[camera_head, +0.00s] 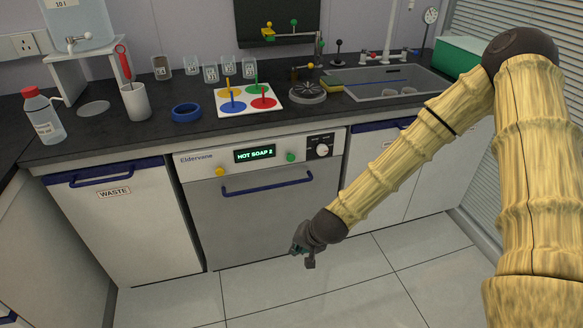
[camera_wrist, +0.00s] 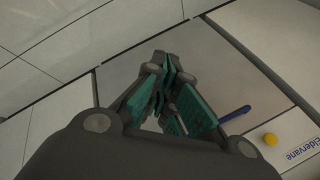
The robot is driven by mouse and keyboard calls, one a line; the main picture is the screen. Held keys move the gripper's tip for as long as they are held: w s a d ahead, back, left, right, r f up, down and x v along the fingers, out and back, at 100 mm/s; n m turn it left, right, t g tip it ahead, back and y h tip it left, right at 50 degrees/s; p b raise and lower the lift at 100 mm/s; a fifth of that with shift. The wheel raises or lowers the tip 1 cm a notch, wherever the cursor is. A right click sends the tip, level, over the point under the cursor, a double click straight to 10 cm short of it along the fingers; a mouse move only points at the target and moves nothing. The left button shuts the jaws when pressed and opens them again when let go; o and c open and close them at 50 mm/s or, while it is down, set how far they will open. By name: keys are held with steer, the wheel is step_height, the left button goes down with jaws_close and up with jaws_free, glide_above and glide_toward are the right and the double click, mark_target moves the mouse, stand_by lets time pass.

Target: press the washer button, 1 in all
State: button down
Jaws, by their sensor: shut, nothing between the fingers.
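The washer (camera_head: 255,225) is a grey-fronted machine marked Eldervane, with a blue door handle (camera_head: 267,186). My gripper (camera_head: 304,259) is shut and empty, low in front of the washer's right side, below the panel and apart from both buttons. In the wrist view, my gripper (camera_wrist: 170,88) covers part of the door; the yellow button (camera_wrist: 270,139) and handle (camera_wrist: 236,113) show at lower right.
The worktop above holds a blue ring (camera_head: 186,112), a coloured peg board (camera_head: 249,101), a white cup (camera_head: 135,101) and a bottle (camera_head: 43,118). A sink (camera_head: 375,84) is at the right. A WASTE cabinet (camera_head: 125,225) stands left of the washer. The tiled floor in front is clear.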

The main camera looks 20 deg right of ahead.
mark_target(291, 158)
steer(key=w+d+r+m+t+b, duration=0.1)
steer(key=w+d+r+b, duration=0.1)
steer(key=w+r, duration=0.4)
steer(key=w+d+r+m+t+y+b, duration=0.1)
steer(key=w+d+r+m+t+b, duration=0.1)
steer(key=w+r, duration=0.4)
steer(key=shift+w+d+m+t+b, duration=0.3)
steer(key=shift+w+d+b, duration=0.35)
steer(key=shift+b, duration=0.4)
steer(key=shift+w, duration=0.1)
steer(key=w+p, duration=0.1)
steer(key=w, duration=0.7)
steer(key=shift+w, duration=0.35)
steer(key=shift+w+a, duration=0.1)
steer(key=shift+w, duration=0.05)
steer(key=shift+w, duration=0.25)
